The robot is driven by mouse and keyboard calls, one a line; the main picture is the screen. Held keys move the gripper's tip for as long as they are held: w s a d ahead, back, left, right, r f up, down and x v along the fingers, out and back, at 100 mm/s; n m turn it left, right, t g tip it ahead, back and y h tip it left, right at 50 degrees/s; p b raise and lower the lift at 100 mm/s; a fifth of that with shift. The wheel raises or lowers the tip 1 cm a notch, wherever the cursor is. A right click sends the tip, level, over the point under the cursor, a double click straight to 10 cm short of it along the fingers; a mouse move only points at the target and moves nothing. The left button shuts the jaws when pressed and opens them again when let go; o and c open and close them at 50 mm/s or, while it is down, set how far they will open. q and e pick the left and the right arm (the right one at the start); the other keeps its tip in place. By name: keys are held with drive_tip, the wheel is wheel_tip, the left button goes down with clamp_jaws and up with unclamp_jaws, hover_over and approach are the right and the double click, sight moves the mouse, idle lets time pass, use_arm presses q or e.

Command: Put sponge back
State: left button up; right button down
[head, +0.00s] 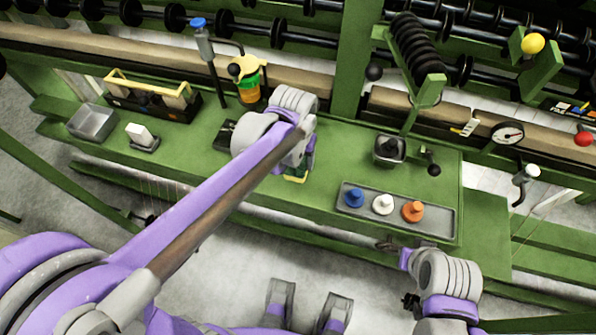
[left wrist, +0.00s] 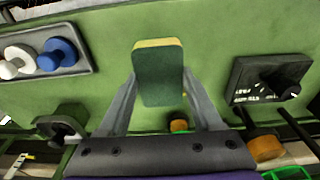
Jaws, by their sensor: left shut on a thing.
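The sponge (left wrist: 158,80), dark green with a yellow edge, is between the two fingers of my left gripper (left wrist: 158,92) in the left wrist view. The fingers are shut on its sides. In the head view my left gripper (head: 302,160) is over the front middle of the green bench, and only a yellow-green bit of the sponge (head: 296,179) shows below it. Whether the sponge touches the bench is unclear. My right gripper (head: 390,246) is low at the bench's front edge, right of centre; its fingers are too small and dark to read.
A grey tray (head: 347,207) holds blue, white and orange knobs. An empty metal bin (head: 92,122), a white block on a dark base (head: 141,136) and a black caddy (head: 122,102) stand at left. A dark square block (head: 388,150) stands at right. Spool racks line the back.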

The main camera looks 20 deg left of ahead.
sight(297, 169)
use_arm(q)
drive_tip(key=shift+f+b, duration=0.35)
drive_tip(key=shift+f, duration=2.1)
drive_tip(key=shift+f, duration=0.1)
drive_tip(key=o, duration=1.3)
drive_tip(key=shift+r, duration=0.55)
drive_tip(key=r, duration=0.3)
drive_tip(key=s+r+p, duration=0.1)
drive_tip(key=r, duration=0.3)
drive_tip(key=r+p, duration=0.1)
drive_tip(key=r, duration=0.3)
drive_tip(key=shift+s+a, duration=0.1)
drive_tip(key=shift+s, duration=0.15)
drive_tip(key=s+a+f+t, duration=0.1)
drive_tip(key=s+a+f, duration=0.1)
drive_tip(key=s, duration=0.2)
drive_tip(key=s+a+f+t, duration=0.1)
drive_tip(key=s+a+f, duration=0.1)
drive_tip(key=s, duration=0.3)
drive_tip(key=s+a+f+t, duration=0.1)
drive_tip(key=s+a+f, duration=0.1)
drive_tip(key=s, duration=0.3)
drive_tip(key=shift+a+f+t, duration=0.25)
drive_tip(key=shift+f+t, duration=0.05)
drive_tip(key=shift+f, duration=0.4)
